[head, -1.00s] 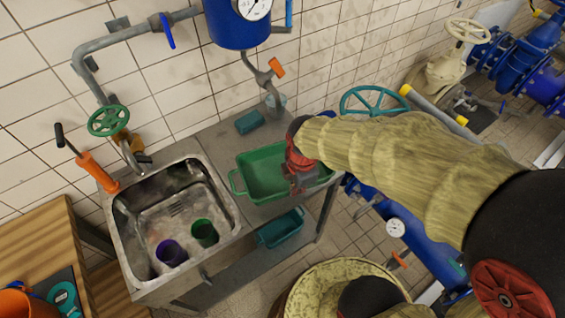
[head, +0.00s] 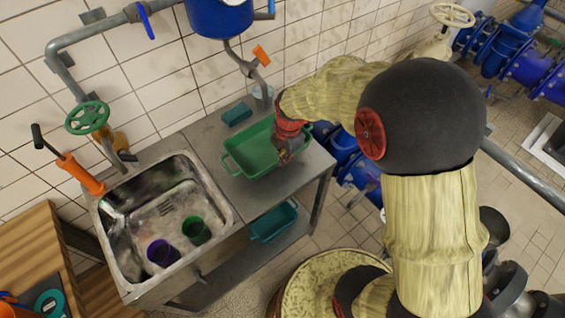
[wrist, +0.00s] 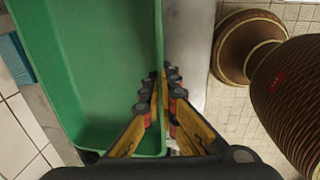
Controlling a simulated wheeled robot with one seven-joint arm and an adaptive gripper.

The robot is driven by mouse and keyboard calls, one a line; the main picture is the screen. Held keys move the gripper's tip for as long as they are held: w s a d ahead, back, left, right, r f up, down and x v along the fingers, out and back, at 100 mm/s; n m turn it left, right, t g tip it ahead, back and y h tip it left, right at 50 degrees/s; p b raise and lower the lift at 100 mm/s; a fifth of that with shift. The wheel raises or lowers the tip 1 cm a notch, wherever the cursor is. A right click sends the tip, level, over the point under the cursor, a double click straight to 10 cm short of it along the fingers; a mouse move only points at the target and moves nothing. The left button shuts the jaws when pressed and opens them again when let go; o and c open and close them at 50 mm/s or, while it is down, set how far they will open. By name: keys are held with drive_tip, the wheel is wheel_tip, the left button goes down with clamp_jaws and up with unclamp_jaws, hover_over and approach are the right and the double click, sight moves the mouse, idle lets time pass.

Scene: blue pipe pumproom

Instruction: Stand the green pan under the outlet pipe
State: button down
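The green pan (head: 250,150) stands upright on the grey metal counter, right of the sink; its inside also fills the left of the wrist view (wrist: 95,60). My gripper (head: 290,148) is at the pan's right part. In the wrist view its fingers (wrist: 163,85) straddle the pan's wall, one inside and one outside, close together at the tips. A grey outlet pipe (head: 247,66) with an orange lever (head: 261,54) comes down from the blue tank (head: 220,14), behind the pan. Its lower end is behind the pan's far side.
The steel sink (head: 130,240) holds a purple cup (head: 162,253) and a green cup (head: 196,230). A teal block (head: 237,113) lies behind the pan. A teal bin (head: 273,222) sits on the lower shelf. A green-wheeled tap (head: 88,118) stands over the sink.

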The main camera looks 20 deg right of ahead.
sight(268, 145)
drive_tip(key=shift+w+d+f, duration=0.25)
drive_tip(key=shift+w+f, duration=0.7)
drive_tip(key=shift+f, duration=0.1)
drive_tip(key=shift+w+f+b, duration=0.2)
drive_tip(key=shift+f+b, duration=0.35)
drive_tip(key=shift+f, duration=1.2)
drive_tip(key=shift+f, duration=0.2)
drive_tip(key=c, duration=2)
unclamp_jaws()
drive_tip(key=shift+c, duration=0.2)
